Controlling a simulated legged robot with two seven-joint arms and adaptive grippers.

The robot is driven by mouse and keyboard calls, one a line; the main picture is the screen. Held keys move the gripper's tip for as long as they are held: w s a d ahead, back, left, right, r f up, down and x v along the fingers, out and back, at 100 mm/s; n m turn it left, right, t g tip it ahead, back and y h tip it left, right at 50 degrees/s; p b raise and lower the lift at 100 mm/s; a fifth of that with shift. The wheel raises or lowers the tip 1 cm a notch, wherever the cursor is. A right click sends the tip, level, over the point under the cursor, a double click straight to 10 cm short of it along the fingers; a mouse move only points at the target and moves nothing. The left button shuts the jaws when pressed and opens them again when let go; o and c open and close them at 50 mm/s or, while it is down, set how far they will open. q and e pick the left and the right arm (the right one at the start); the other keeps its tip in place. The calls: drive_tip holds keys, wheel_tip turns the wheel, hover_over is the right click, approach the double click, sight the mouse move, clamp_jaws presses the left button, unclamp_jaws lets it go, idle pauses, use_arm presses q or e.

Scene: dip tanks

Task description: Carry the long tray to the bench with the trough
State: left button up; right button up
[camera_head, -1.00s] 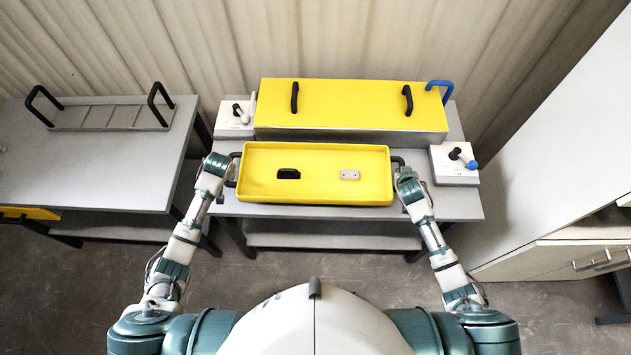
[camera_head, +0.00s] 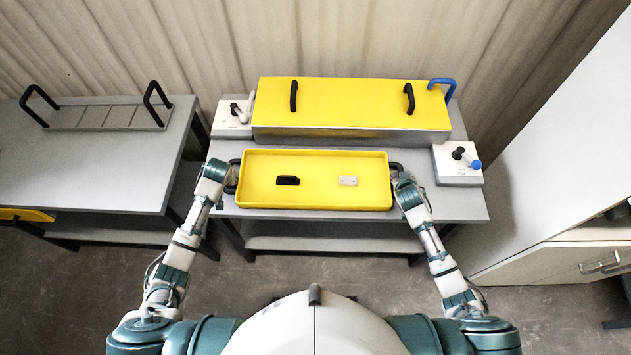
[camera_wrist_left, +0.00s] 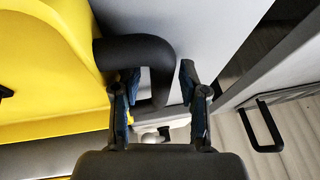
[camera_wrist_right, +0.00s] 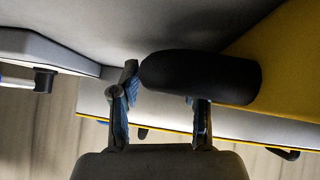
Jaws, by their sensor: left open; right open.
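The long yellow tray (camera_head: 316,204) lies flat on the middle bench (camera_head: 450,203), with a black handle at each end. A black part (camera_head: 288,180) and a pale block (camera_head: 348,181) lie in it. My left gripper (camera_wrist_left: 158,90) is open, its fingers on either side of the tray's left handle (camera_wrist_left: 140,50). My right gripper (camera_wrist_right: 163,95) is open at the right handle (camera_wrist_right: 205,78), which covers part of one finger. I cannot tell whether the fingers touch the handles. No trough can be made out for sure.
Behind the tray stands a yellow-topped box (camera_head: 350,105) with black handles, flanked by two white lever boxes (camera_head: 232,119) (camera_head: 458,176). The left bench (camera_head: 90,170) holds a grey sectioned rack (camera_head: 108,116) with two black handles; its front is clear. A white cabinet (camera_head: 570,150) stands right.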

use_arm(q)
drive_tip(key=shift+a, duration=0.1)
use_arm(e)
drive_tip(key=shift+a, duration=0.1)
use_arm(q)
drive_tip(key=shift+a+f, duration=0.1)
drive_tip(key=shift+a, duration=0.35)
use_arm(e)
drive_tip(key=shift+a+r, duration=0.15)
drive_tip(key=shift+a, duration=0.3)
use_arm(q)
drive_tip(key=v, duration=1)
drive_tip(key=shift+d+r, duration=0.15)
drive_tip(key=shift+r, duration=0.05)
use_arm(e)
drive_tip(key=shift+d, duration=0.35)
use_arm(q)
drive_tip(key=shift+s+r, duration=0.35)
drive_tip(key=shift+r, duration=0.15)
use_arm(e)
drive_tip(key=shift+a, duration=0.15)
drive_tip(key=v, duration=1.1)
drive_tip(key=shift+s+r, duration=0.2)
drive_tip(key=shift+s, duration=0.1)
